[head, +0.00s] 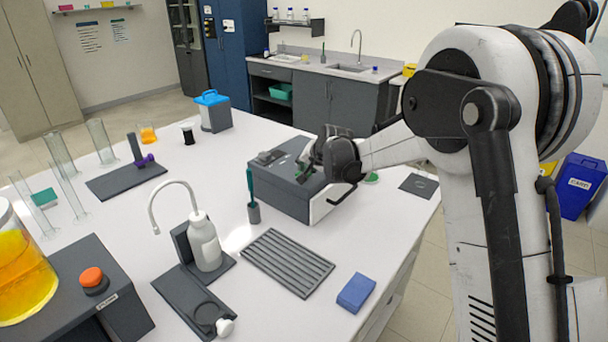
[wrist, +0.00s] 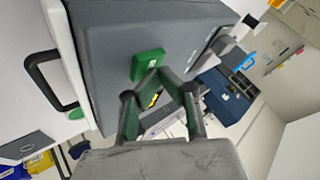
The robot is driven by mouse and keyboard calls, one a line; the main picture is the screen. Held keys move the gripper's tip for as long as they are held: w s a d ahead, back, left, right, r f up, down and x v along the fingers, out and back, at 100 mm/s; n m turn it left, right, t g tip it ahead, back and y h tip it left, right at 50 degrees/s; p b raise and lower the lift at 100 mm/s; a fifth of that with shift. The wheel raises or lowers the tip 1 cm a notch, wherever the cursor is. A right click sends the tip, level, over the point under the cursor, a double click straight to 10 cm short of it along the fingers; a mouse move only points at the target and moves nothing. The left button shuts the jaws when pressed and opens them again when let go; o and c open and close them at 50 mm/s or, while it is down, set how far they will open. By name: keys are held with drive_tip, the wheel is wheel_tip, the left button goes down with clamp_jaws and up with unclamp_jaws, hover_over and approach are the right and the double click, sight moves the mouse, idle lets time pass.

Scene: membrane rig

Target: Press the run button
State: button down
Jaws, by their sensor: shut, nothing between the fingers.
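The rig is a dark grey box with a white front and a black handle (head: 277,193), standing on the white bench. It fills much of the wrist view (wrist: 115,45). A green rectangular button (wrist: 147,64) sits on its dark face; I take it for the run button, though no label is readable. In the head view my gripper (head: 304,174) is over the box's top right part and mostly hides the button. In the wrist view my gripper (wrist: 163,74) has its fingertips together, beside and slightly overlapping the button's edge. I cannot tell whether they touch it.
An orange button (head: 92,279) stands on a separate dark box at the front left. A wash bottle (head: 204,243), a ribbed dark tray (head: 286,262) and a blue block (head: 356,292) lie in front of the rig. A blue-lidded container (head: 214,112) stands behind it.

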idle(0.6)
drive_tip(key=shift+r, duration=0.4)
drive_tip(key=shift+r+p, duration=1)
drive_tip(key=shift+r, duration=1.9)
